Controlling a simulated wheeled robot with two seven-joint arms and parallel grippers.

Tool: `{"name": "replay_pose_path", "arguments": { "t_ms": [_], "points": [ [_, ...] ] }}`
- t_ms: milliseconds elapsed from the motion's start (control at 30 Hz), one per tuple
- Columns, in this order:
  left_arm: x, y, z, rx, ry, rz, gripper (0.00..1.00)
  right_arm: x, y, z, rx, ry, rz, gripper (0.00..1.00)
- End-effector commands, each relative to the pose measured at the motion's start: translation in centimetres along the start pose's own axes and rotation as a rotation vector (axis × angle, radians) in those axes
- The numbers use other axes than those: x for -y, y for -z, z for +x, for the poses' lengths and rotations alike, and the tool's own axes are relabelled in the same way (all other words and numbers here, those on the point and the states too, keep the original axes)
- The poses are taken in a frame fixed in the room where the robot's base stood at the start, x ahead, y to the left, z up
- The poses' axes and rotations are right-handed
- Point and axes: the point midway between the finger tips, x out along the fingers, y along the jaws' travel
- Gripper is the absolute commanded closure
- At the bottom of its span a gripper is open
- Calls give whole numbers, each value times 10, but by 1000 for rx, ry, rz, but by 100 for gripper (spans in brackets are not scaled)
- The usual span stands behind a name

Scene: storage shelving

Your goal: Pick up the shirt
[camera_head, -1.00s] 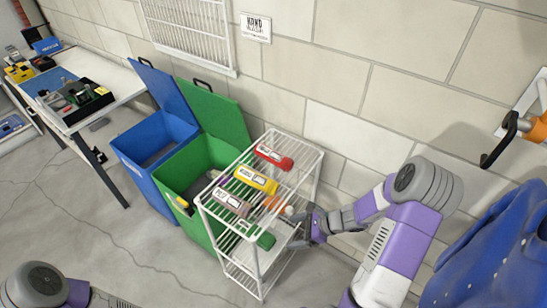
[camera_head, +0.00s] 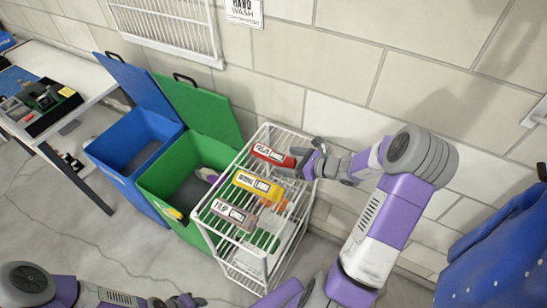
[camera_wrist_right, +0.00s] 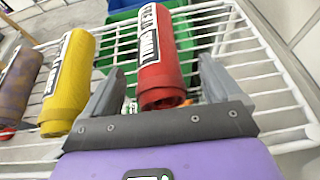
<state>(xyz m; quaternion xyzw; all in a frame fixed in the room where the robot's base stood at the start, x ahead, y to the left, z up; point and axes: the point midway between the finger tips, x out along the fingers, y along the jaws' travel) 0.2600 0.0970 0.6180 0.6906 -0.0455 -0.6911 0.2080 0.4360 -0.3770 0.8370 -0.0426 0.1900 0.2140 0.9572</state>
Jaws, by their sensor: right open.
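A blue cloth garment (camera_head: 492,255), which may be the shirt, hangs at the lower right in the head view, partly cut off by the edge. My right gripper (camera_head: 303,165) is away from it, at the wire rack's top shelf. In the right wrist view the open fingers of my right gripper (camera_wrist_right: 160,88) stand on either side of a red labelled bottle (camera_wrist_right: 158,50). The same red bottle (camera_head: 272,155) lies on the shelf in the head view. I cannot tell whether the fingers touch it. My left gripper (camera_head: 180,301) shows only partly at the bottom edge.
The white wire rack (camera_head: 262,275) also carries a yellow bottle (camera_head: 258,184) and a grey-purple bottle (camera_head: 234,215). A green bin (camera_head: 170,200) and a blue bin (camera_head: 125,165) stand left of it. A white table (camera_head: 60,80) is at the far left.

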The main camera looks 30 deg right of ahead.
Motion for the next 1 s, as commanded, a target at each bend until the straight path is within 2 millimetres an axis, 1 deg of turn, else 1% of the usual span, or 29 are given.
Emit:
{"name": "replay_pose_path", "arguments": {
  "t_ms": [33, 133, 233, 433, 833, 1000],
  "points": [
    [2, 0, 5, 0, 0, 0, 57, -1, 2, 9, 2, -3, 0, 9],
    [3, 1, 8, -1, 0, 0, 57, 0, 1, 20, 1, -1, -1, 9],
    [3, 1, 8, -1, 0, 0, 57, 0, 1, 24, -1, 0, 0, 9],
    [3, 1, 7, -1, 0, 0, 57, 0, 0, 23, -1, 0, 0, 9],
    [3, 1, 7, -1, 0, 0, 57, 0, 0, 23, -1, 0, 0, 70],
    [3, 1, 7, -1, 0, 0, 57, 0, 0, 23, 0, 0, -1, 70]
  ]
}}
